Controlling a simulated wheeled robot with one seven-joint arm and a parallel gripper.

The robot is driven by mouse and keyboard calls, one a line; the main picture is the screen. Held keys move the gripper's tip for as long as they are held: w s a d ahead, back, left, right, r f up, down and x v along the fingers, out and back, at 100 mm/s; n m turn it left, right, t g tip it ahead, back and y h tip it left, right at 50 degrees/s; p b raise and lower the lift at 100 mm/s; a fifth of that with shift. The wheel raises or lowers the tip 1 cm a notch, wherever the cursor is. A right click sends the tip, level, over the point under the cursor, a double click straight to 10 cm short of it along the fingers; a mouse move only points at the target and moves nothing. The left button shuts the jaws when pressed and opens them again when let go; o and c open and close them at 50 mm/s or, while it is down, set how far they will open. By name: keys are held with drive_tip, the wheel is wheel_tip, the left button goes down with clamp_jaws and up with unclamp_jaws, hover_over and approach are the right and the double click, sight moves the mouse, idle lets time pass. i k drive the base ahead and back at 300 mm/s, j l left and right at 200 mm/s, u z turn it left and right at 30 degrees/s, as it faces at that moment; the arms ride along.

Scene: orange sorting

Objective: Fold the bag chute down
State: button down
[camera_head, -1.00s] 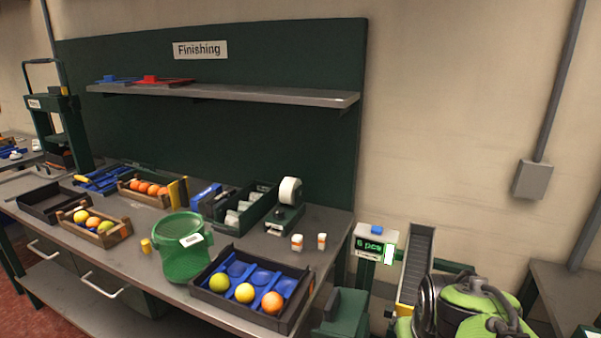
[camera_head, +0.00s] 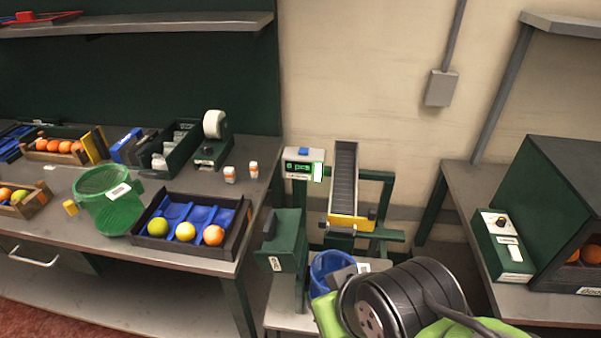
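A grey ribbed chute (camera_head: 344,178) with a yellow lip (camera_head: 350,222) at its lower end stands steeply in a green frame, between the workbench and the right-hand table. A blue bag or bin (camera_head: 330,272) sits below it, partly hidden by my arm. A dark green box-like part with a small label (camera_head: 283,243) is on the left side of this stand; I cannot tell whether it belongs to the chute. My green and black arm fills the bottom right. My gripper's fingers are not visible.
A counter display (camera_head: 304,163) stands left of the chute. The workbench (camera_head: 60,228) holds a black tray (camera_head: 155,243) with fruit in blue cups and a green bucket (camera_head: 105,208). At right, a green machine (camera_head: 560,210) and a switch box (camera_head: 502,245) stand on a table.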

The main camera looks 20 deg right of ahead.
sight(284, 249)
drive_tip(key=i+j+u, duration=0.1)
drive_tip(key=j+u, duration=0.25)
drive_tip(key=i+j+u, duration=0.15)
drive_tip(key=u, duration=0.2)
